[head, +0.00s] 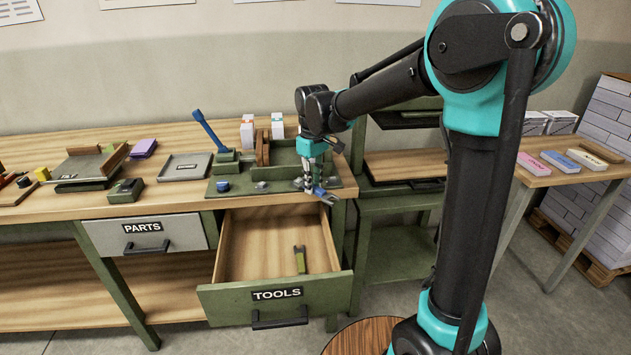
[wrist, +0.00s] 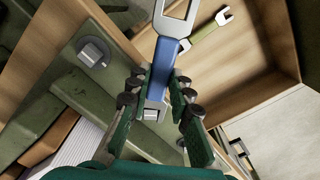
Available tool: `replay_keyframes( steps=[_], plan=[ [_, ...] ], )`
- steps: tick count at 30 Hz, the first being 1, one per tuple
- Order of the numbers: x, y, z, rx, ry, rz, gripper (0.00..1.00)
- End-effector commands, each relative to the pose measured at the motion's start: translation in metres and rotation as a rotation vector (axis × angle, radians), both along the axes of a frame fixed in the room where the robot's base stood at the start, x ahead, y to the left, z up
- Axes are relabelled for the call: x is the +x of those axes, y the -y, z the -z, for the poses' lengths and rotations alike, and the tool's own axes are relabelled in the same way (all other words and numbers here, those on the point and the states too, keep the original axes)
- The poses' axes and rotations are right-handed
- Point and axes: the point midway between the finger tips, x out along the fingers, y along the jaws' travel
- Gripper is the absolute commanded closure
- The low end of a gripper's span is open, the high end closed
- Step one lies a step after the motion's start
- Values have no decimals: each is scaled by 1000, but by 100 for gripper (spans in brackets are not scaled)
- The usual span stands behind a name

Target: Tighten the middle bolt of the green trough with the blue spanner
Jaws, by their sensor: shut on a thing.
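The green trough (head: 290,160) sits on the bench's right part, with bolts along its front flange. A blue-topped one (head: 223,185) is at the left and a grey one (head: 260,186) is right of it. My gripper (head: 311,184) is above the flange's right part, shut on the blue spanner (head: 321,194). In the wrist view the spanner (wrist: 165,62) lies between the fingers, one grey end outward and the other between the fingertips by a small pale piece. A grey bolt (wrist: 93,52) stands apart, left of the spanner. I cannot tell whether the spanner touches a bolt.
The open TOOLS drawer (head: 275,300) is below the trough and holds a green spanner (head: 300,260). The PARTS drawer (head: 145,235) is shut. A blue-handled lever (head: 208,130) rises at the trough's left. A grey tray (head: 186,167) lies farther left.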

Motion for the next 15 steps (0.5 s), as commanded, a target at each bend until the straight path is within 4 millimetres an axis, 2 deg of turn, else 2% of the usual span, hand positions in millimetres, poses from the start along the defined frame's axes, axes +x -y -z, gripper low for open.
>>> replay_keyframes(
  steps=[15],
  plan=[
    [-15,-18,0,2,1,361,100]
  ],
)
